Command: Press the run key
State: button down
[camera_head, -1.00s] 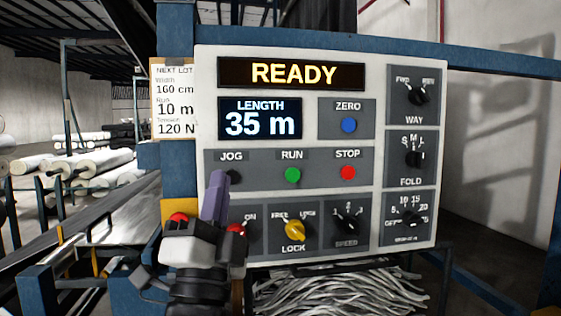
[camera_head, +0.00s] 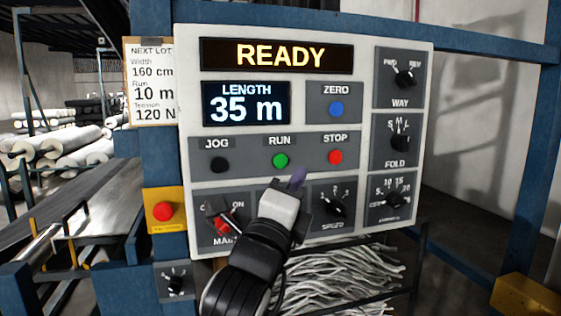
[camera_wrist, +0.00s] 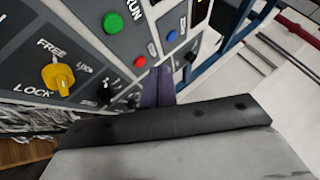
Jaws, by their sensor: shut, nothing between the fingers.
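The run key (camera_head: 280,161) is a round green button under the RUN label on the white control panel (camera_head: 187,100). In the wrist view the green key (camera_wrist: 113,22) is at the upper left, clear of the fingers. My gripper (camera_head: 298,178) is shut and empty, its purple fingertips in front of the panel. In the head view they show just below and right of the run key. The fingers also show in the wrist view (camera_wrist: 157,87), close to the red stop key (camera_wrist: 141,61). The display (camera_head: 277,55) reads READY.
The black jog key (camera_head: 219,164) is left of run, the red stop key (camera_head: 335,156) right, the blue zero key (camera_head: 336,109) above. My gripper hides the yellow lock knob (camera_wrist: 58,78) in the head view. A red button on a yellow box (camera_head: 163,210) sits left.

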send_near(286, 156)
jog(key=w+d+r, duration=0.2)
jog(key=d+r, duration=0.1)
jog(key=shift+w+a+f, duration=0.15)
jog(key=shift+w, duration=0.65)
jog(key=shift+w, duration=0.1)
dwell(1.3)
jog(key=shift+w+a+b, duration=0.1)
jog(key=shift+w+b, duration=0.2)
jog(key=shift+b, duration=0.05)
jog(key=shift+w+a, duration=0.15)
jog(key=shift+w, duration=0.3)
dwell(0.5)
jog(key=shift+s, duration=0.1)
jog(key=shift+s+b, duration=0.5)
jog(key=shift+s, duration=0.2)
jog(key=shift+d, duration=0.25)
